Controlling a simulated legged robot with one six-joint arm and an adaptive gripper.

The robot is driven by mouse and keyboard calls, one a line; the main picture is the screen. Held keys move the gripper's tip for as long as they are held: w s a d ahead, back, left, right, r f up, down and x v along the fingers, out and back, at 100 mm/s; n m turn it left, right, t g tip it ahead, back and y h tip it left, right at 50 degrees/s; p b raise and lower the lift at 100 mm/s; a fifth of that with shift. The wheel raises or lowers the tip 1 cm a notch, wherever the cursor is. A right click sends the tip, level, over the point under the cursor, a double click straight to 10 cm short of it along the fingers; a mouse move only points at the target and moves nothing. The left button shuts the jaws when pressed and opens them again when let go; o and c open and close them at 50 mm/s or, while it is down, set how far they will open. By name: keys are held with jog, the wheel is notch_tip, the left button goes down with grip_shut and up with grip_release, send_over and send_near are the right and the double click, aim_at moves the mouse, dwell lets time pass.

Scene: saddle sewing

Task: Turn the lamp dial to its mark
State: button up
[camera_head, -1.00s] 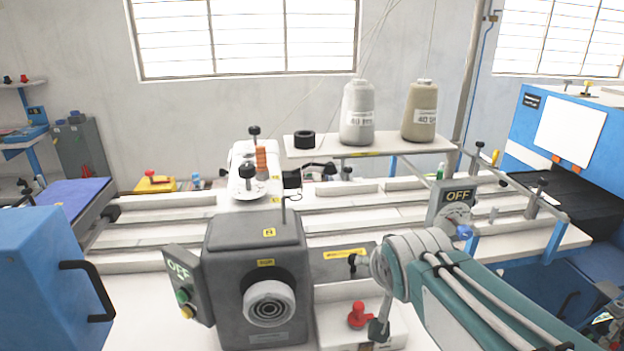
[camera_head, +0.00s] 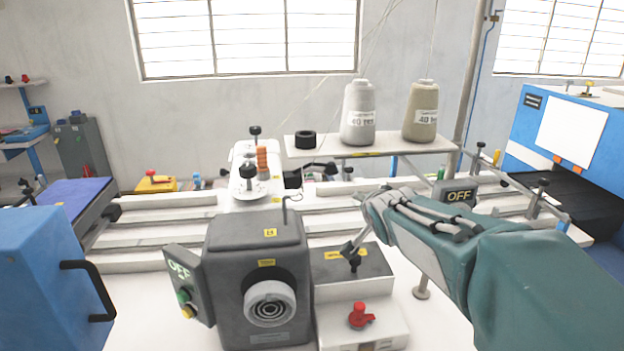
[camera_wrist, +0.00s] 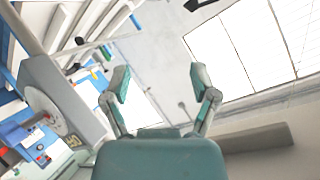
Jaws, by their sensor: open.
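A grey box with a lit OFF display (camera_head: 458,196) stands right of centre in the head view; my arm hides its lower face. In the wrist view, a grey panel (camera_wrist: 72,92) with a pale round dial (camera_wrist: 42,108) is at the left and appears to be the same box. The dial's mark cannot be made out. My gripper (camera_wrist: 160,82) is open, with empty space between its fingers, and is apart from the dial, which lies left of the fingers. In the head view its end (camera_head: 357,240) is left of the OFF box, above the yellow-labelled block.
A dark machine (camera_head: 256,250) with a round knob and another OFF panel (camera_head: 184,285) stands at the front. Beside it is a grey block (camera_head: 345,268) with a small lever, then a red knob (camera_head: 360,316). Thread cones (camera_head: 358,112) stand on a shelf behind.

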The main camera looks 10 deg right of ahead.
jog(key=w+m+t+y, duration=0.1)
jog(key=w+m+t, duration=0.1)
jog(key=w, duration=0.6)
jog(key=m+t+y, duration=0.2)
jog(key=m+y, duration=0.1)
jog(key=y, duration=0.4)
send_near(318, 179)
jog(key=f, duration=0.1)
jog(key=shift+y, duration=0.4)
jog(key=shift+w+d+x, duration=0.1)
jog(key=shift+d+x, duration=0.1)
jog(key=shift+x, duration=1.65)
jog(key=shift+w+d+x, duration=0.1)
jog(key=shift+d+x, duration=0.05)
jog(key=shift+x, duration=1.75)
jog(key=shift+w+d+x, duration=0.1)
jog(key=shift+d+x, duration=0.1)
jog(key=shift+x, duration=1.65)
jog(key=shift+c, duration=0.4)
